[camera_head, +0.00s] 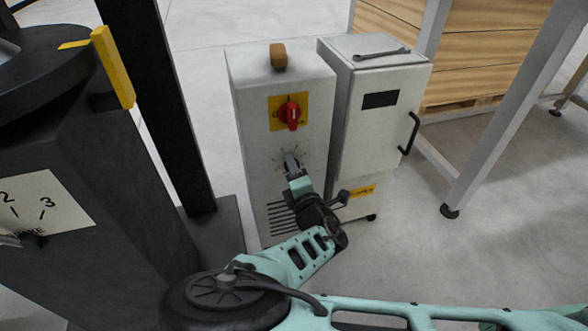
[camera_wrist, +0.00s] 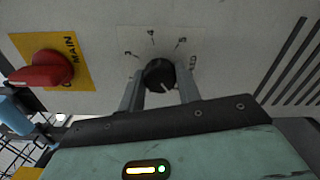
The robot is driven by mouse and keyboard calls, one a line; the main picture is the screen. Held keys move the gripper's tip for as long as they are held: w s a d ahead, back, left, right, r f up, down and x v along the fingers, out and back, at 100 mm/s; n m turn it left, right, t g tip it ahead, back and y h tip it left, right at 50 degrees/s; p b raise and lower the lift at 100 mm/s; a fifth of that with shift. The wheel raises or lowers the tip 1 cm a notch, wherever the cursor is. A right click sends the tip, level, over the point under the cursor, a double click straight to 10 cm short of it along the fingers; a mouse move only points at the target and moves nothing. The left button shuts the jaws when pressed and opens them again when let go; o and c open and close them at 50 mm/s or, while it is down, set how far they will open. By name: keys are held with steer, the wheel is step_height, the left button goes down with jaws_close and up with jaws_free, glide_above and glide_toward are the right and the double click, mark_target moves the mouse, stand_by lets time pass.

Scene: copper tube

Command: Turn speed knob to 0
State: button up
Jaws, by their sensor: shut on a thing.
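The speed knob (camera_wrist: 158,75) is a round black knob on the face of the light grey cabinet (camera_head: 250,110). In the wrist view it sits between the two grey fingers of my gripper (camera_wrist: 160,88), which are shut on its sides. A white mark shows on its lower part, pointing down and slightly right.
A red main switch (camera_head: 290,113) on a yellow plate is above the dial; it also shows in the wrist view (camera_wrist: 42,70), at left. A brown block (camera_head: 278,56) sits on the cabinet. A second cabinet (camera_head: 385,100) with a wrench (camera_head: 381,54) stands at right, a dark machine (camera_head: 80,180) at left.

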steer(key=shift+a, duration=0.1)
stand_by(0.4)
steer(key=o, duration=1)
steer(key=shift+c, duration=0.2)
